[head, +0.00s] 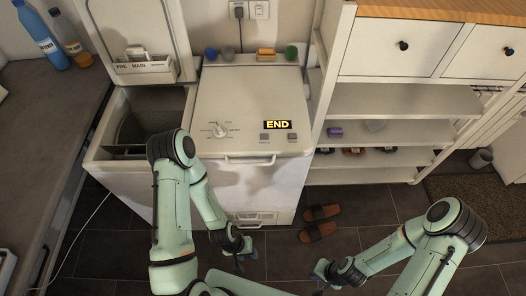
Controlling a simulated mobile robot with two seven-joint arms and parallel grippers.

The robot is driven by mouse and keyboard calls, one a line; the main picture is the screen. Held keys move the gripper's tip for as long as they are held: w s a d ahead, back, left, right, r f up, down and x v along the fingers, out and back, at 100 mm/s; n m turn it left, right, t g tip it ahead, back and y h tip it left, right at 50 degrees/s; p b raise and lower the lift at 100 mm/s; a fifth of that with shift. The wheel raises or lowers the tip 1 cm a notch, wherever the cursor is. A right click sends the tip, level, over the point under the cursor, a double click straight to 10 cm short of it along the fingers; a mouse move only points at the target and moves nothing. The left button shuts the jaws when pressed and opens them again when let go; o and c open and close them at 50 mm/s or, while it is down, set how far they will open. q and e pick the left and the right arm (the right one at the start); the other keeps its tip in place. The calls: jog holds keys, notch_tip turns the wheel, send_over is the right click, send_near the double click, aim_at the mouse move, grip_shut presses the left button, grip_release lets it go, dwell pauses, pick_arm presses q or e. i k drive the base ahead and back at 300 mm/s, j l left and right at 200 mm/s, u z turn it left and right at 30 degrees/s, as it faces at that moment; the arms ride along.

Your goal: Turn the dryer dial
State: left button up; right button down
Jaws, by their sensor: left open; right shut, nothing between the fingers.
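The dryer (250,95) is the white top-loader on the right, with its lid closed. Its dial (220,129) is a pale round knob with printed marks around it, on the left of the top panel. The display (277,125) at the right of the panel reads END, with two grey buttons below it. My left gripper (246,254) hangs low in front of the dryer, below its top and apart from the dial; it is open and empty. My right gripper (319,272) is further right, low over the floor, shut and empty.
A second machine (98,148) stands left with its lid raised and tub open. A dark counter (50,125) with bottles is at far left. White shelves (385,100) stand right of the dryer. Brown slippers (321,213) lie on the floor. Small items line the ledge behind the dryer.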

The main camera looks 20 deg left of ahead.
aim_at(219, 130)
jog(key=j+u, duration=0.15)
jog(key=u, duration=1.45)
